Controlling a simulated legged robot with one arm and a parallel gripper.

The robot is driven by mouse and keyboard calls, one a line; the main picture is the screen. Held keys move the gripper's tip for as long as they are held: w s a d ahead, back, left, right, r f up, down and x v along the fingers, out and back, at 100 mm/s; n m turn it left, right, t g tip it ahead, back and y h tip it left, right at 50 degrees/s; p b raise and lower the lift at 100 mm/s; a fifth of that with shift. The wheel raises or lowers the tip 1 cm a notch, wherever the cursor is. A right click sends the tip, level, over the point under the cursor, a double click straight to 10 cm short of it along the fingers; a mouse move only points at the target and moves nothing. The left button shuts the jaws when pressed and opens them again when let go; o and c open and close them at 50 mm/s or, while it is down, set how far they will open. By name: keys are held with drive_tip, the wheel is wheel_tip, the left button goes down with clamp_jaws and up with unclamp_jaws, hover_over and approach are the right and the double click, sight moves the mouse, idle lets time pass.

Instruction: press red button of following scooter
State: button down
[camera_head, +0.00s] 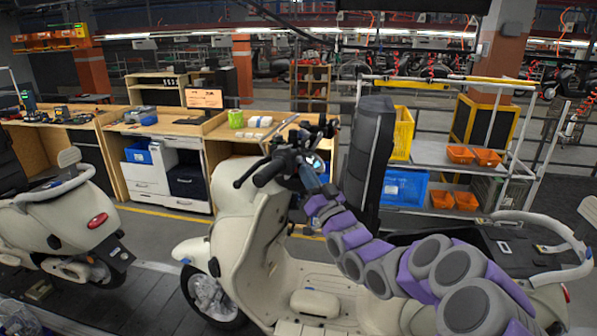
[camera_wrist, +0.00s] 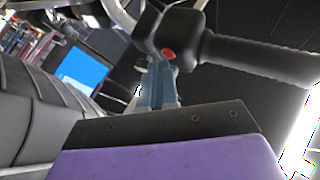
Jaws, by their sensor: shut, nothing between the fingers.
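The cream scooter (camera_head: 236,243) stands in the middle of the head view, with its black handlebar (camera_head: 275,165) at the top. In the wrist view, the red button (camera_wrist: 168,54) sits on a black switch housing beside the dark handlebar grip (camera_wrist: 262,60). My gripper (camera_wrist: 160,68) is shut and empty. Its blue-grey fingertips point at the housing, right by the button's lower left side; I cannot tell if they touch it. In the head view, my gripper (camera_head: 311,176) is at the handlebar, and the button cannot be made out there.
Another cream scooter (camera_head: 62,225) stands ahead on the left, on the slat conveyor (camera_head: 160,300). A tall dark grey panel (camera_head: 368,150) rises just behind my gripper. A rack with a yellow crate (camera_head: 402,133) and a blue crate (camera_head: 403,188) stands beyond. Wooden workbenches (camera_head: 110,125) line the back left.

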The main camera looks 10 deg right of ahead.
drive_tip(key=shift+s+d+b, duration=0.35)
drive_tip(key=shift+d+b, duration=0.1)
drive_tip(key=shift+d, duration=0.25)
drive_tip(key=d, duration=0.1)
drive_tip(key=s+d+b, duration=0.1)
drive_tip(key=d, duration=0.1)
drive_tip(key=s+d, duration=0.1)
drive_tip(key=shift+s+d+b, duration=0.15)
drive_tip(key=shift+d+b, duration=0.1)
drive_tip(key=shift+b, duration=0.05)
idle(0.8)
